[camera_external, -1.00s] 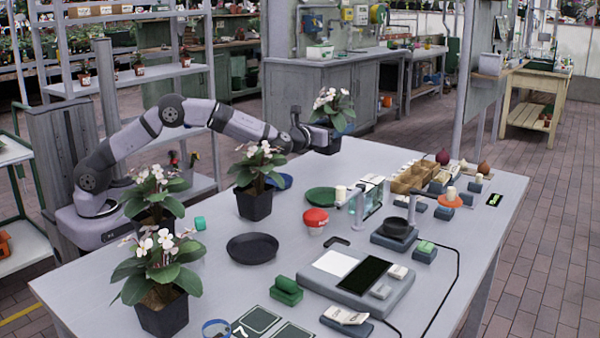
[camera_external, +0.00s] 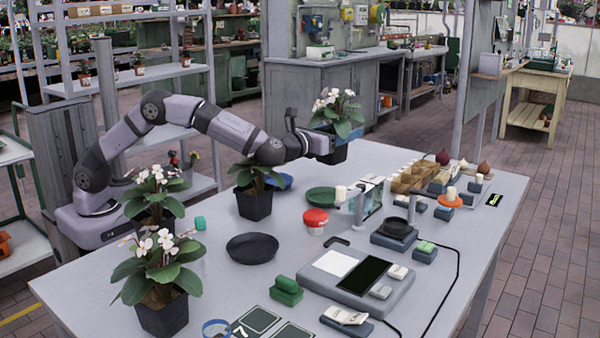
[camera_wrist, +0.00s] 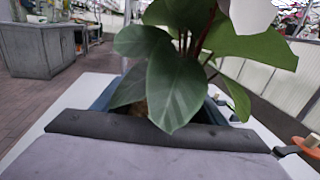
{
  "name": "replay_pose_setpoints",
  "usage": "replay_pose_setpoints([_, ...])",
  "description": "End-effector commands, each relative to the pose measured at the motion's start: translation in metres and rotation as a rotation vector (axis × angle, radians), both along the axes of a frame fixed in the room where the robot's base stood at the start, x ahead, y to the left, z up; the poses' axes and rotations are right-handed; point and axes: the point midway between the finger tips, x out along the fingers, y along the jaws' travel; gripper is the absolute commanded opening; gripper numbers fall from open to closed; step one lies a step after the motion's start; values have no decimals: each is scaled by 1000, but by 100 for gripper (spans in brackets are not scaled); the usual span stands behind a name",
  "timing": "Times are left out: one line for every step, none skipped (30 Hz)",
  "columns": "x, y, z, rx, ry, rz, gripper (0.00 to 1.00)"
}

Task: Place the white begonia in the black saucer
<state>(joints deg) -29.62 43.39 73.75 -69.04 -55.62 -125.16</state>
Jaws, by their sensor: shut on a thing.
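My gripper (camera_external: 322,143) is shut on a potted plant with white flowers (camera_external: 338,112), held upright above the far part of the table. In the wrist view its green leaves (camera_wrist: 176,85) fill the middle, part of a white petal shows at the top, and the pot is mostly hidden behind the gripper. The black saucer (camera_external: 252,248) lies empty on the table, nearer the camera and left of my gripper. Other potted plants stand upright on the table: one behind the saucer (camera_external: 254,203), its top hidden by my arm, and two with white flowers at the left (camera_external: 160,285), (camera_external: 157,200).
A green saucer (camera_external: 321,197) and a blue saucer (camera_external: 280,181) lie behind the black one. A red-lidded tub (camera_external: 315,220) stands right of it. A scale-like device (camera_external: 358,275) and green blocks (camera_external: 286,291) are at the front right. The plant behind the saucer stands close to it.

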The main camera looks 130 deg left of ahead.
Motion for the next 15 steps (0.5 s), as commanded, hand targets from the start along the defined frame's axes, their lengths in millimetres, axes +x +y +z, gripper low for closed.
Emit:
replay_pose_setpoints([16,-26,4,2,-3,-23,36])
replay_pose_setpoints([22,-40,5,1,-4,-32,36])
replay_pose_setpoints([30,-58,6,1,-6,-44,36])
replay_pose_setpoints([36,-71,7,1,-6,-52,36])
replay_pose_setpoints([41,-85,7,-1,-7,-61,36])
replay_pose_setpoints([48,-104,8,1,-7,-72,36])
replay_pose_setpoints([52,-118,9,0,-7,-81,36])
replay_pose_setpoints([56,-132,10,-2,-6,-89,36])
replay_pose_setpoints([61,-151,11,-2,-5,-101,36])
replay_pose_setpoints([64,-165,11,-2,-5,-110,36])
replay_pose_setpoints([66,-179,12,-2,-4,-117,36])
replay_pose_setpoints([70,-199,13,-2,-3,-130,36])
replay_pose_setpoints([71,-212,13,-3,-1,-137,36])
replay_pose_setpoints([72,-226,14,-3,0,-145,36])
replay_pose_setpoints([73,-243,15,-2,2,-156,36])
